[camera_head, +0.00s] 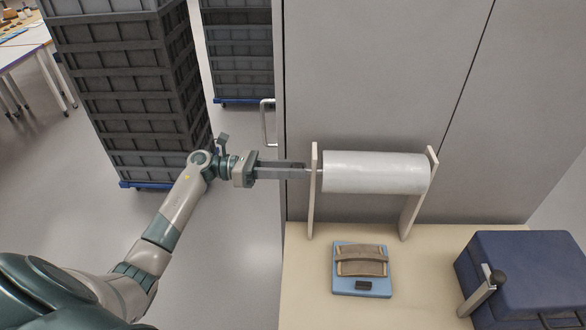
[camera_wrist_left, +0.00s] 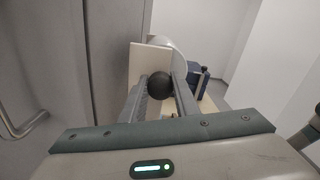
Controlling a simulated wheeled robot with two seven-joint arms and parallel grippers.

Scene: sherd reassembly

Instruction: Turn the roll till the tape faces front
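A pale grey-white roll (camera_head: 375,172) lies level between two upright cream supports, the left one (camera_head: 313,190) and the right one (camera_head: 418,195). No tape shows on the side of the roll in view. My left gripper (camera_head: 303,169) reaches in from the left, its fingers level and pointing at the left support. In the left wrist view a round black knob (camera_wrist_left: 160,84) sits in front of the cream support (camera_wrist_left: 150,60). The fingers (camera_wrist_left: 160,92) lie on both sides of the knob and appear to touch it. My right gripper is not in view.
A blue pad with a brown curved piece (camera_head: 361,268) lies on the cream table (camera_head: 308,290). A dark blue box (camera_head: 530,265) with a black-knobbed lever stands at the right. Grey cabinet doors (camera_head: 390,80) rise behind; stacked crates (camera_head: 130,90) stand at the left.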

